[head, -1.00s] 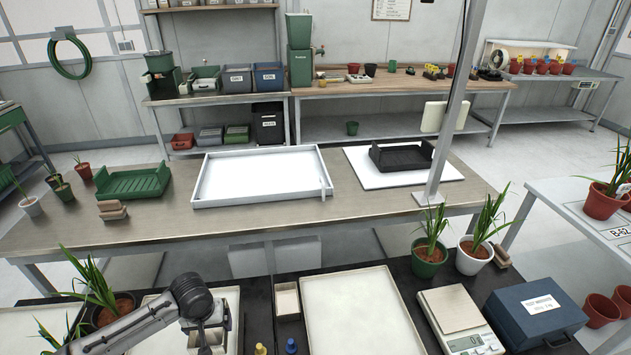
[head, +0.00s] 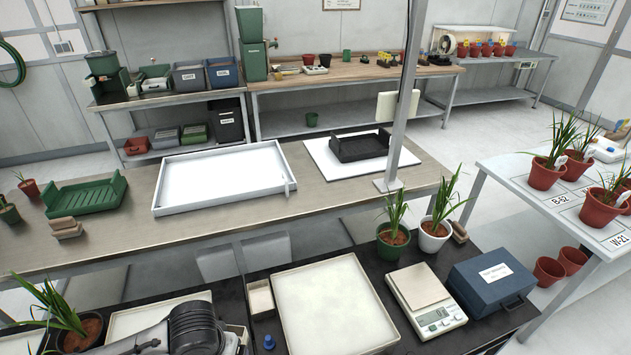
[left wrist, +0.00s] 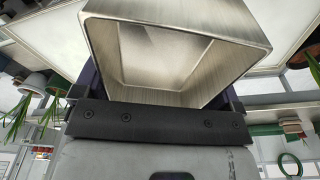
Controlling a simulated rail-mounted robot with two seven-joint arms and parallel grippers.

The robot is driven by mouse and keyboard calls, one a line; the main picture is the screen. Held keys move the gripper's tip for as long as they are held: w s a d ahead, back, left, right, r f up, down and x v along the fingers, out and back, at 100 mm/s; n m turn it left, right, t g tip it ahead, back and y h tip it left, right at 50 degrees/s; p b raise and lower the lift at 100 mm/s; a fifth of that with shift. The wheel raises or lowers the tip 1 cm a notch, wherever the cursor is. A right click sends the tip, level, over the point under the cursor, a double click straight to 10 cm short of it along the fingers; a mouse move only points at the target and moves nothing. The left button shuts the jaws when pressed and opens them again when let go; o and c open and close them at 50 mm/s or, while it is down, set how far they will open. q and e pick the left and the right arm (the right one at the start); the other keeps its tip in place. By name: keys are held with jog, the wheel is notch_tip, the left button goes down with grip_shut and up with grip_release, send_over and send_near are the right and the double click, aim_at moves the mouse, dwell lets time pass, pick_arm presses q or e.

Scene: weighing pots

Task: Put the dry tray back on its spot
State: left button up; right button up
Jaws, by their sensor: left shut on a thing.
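My left gripper (left wrist: 160,88) is shut on a small open box-shaped tray (left wrist: 172,102) with pale metallic walls, which fills the upper middle of the left wrist view. The tray's square opening faces the camera, and it looks empty. In the head view my left arm (head: 195,325) is at the bottom left, and its gripper and the held tray are mostly hidden or out of frame. A similar small cream box (head: 260,298) stands on the dark bench, left of a large cream tray (head: 333,308). My right gripper is not in view.
A balance (head: 428,300), a blue case (head: 493,287) and two potted plants stand right of the large tray. A blue-capped bottle (head: 269,342) is near the front. The bench behind holds a white tray (head: 222,178), a green tray (head: 86,195) and a black tray (head: 360,146).

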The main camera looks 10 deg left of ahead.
pick_arm(q)
jog(key=w+d+r+m+p, duration=0.1)
jog(key=w+d+r, duration=0.2)
jog(key=r, duration=0.6)
jog(key=w+d+r+m+p, duration=0.1)
jog(key=w+d+r+p, duration=0.2)
jog(key=r, duration=0.6)
jog(key=s+r+p, duration=0.4)
jog(key=r+p, duration=1.3)
jog(key=p, duration=0.1)
jog(key=s+r+p, duration=0.4)
jog(key=r+p, duration=1.3)
jog(key=p, duration=0.1)
jog(key=shift+a, duration=0.3)
